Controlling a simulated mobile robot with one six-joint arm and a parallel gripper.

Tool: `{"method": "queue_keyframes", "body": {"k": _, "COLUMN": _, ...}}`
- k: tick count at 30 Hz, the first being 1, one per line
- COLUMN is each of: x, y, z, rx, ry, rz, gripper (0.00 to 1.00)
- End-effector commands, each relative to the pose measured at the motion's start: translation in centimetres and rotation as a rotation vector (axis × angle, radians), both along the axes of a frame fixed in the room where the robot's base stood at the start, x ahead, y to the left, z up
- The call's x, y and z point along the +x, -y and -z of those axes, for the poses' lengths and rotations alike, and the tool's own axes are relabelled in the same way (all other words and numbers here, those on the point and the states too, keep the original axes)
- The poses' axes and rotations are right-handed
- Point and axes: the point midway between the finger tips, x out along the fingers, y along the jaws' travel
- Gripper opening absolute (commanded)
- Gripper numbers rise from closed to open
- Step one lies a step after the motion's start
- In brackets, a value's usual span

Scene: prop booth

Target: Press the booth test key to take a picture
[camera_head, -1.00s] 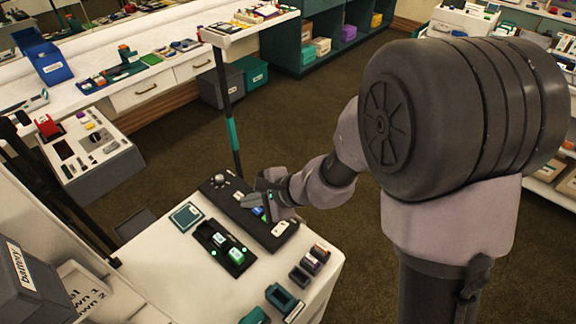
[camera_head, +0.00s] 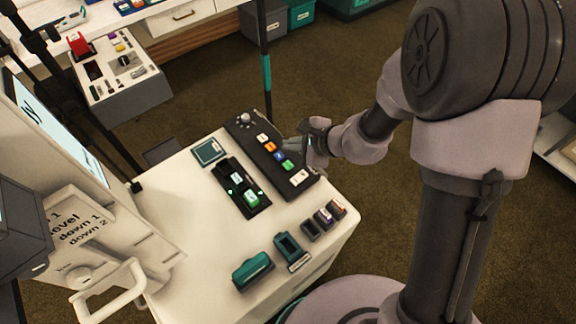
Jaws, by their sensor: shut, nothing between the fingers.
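A black control panel (camera_head: 243,135) lies on the white cart top, with a round knob at its far end. A row of small keys runs along it: white (camera_head: 262,139), orange (camera_head: 269,147), blue (camera_head: 277,156) and green (camera_head: 287,166). A white label (camera_head: 298,178) is at its near end. I cannot read which one is the booth test key. My gripper (camera_head: 303,151) is shut and empty. It is at the panel's right side, close to the blue and green keys; I cannot tell whether it touches the panel.
A black holder (camera_head: 258,209) with a white and a green block and lit green dots lies left of the panel. A teal square (camera_head: 209,152), small dark blocks (camera_head: 310,230) and teal boxes (camera_head: 253,270) share the white top (camera_head: 200,220). A lit screen (camera_head: 60,125) stands left.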

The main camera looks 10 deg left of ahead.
Motion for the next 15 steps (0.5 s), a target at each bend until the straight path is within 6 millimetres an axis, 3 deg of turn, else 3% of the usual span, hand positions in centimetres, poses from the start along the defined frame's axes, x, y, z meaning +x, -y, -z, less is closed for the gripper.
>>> {"method": "queue_keyframes", "body": {"k": 9, "x": 0.0, "y": 0.0, "z": 5.4, "rx": 0.001, "ry": 0.0, "rz": 0.001, "gripper": 0.0}}
{"method": "queue_keyframes", "body": {"k": 15, "x": 0.0, "y": 0.0, "z": 6.9, "rx": 0.0, "ry": 0.001, "rz": -0.001, "gripper": 0.0}}
